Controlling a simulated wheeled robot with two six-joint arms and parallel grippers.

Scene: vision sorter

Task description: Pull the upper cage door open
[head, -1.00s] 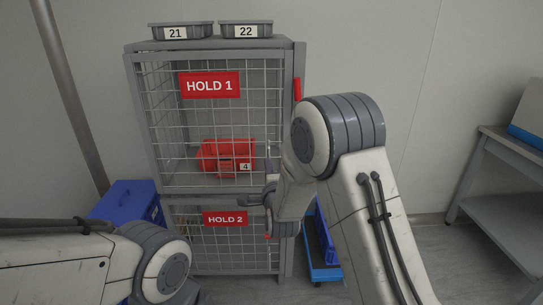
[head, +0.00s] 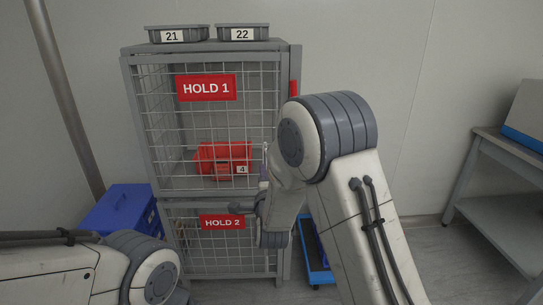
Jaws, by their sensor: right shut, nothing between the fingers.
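The upper cage door (head: 163,125) is a wire-mesh panel with a red HOLD 1 sign (head: 206,88). It appears closed against the grey cage frame. A vertical pale handle (head: 266,160) shows at its right side, partly hidden by my right arm. My right gripper (head: 240,208) is shut and empty. The lower door carries a red HOLD 2 sign (head: 222,222). My left gripper is out of view.
A red container (head: 222,158) labelled 4 sits behind the upper mesh. Grey trays 21 (head: 178,35) and 22 (head: 243,33) stand on the cage top. A blue box (head: 118,208) stands left, a blue cart (head: 318,275) right, and a grey table (head: 490,140) at far right.

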